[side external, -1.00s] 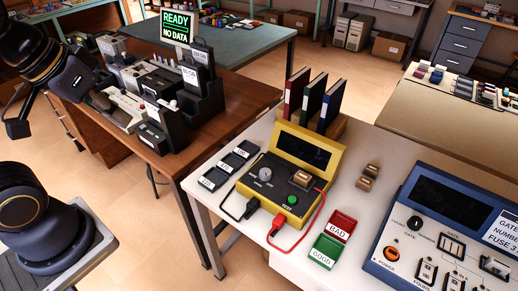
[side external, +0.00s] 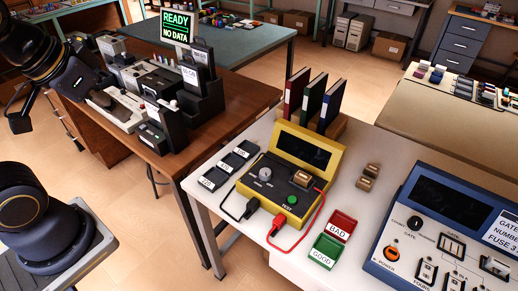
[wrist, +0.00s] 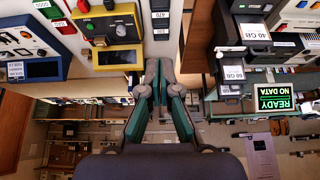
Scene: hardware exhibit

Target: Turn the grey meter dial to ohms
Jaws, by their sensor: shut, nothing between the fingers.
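The yellow meter (side external: 293,165) stands on the white table in the side view, with a dark sloped screen. Its grey dial (side external: 265,173) is on the left of the black panel; its exact setting is too small to read. A green test button (side external: 292,199) and a small tan part (side external: 302,178) are on the same panel. My gripper (wrist: 159,68) is shut and empty, well apart from the meter.
Black and red leads loop in front of the meter. Labelled black trays (side external: 229,163) lie left of it, and red BAD (side external: 341,226) and green GOOD (side external: 327,250) trays in front. Binders (side external: 310,100) stand behind. A blue tester (side external: 440,235) is at right. A brown desk holds dark equipment (side external: 165,90).

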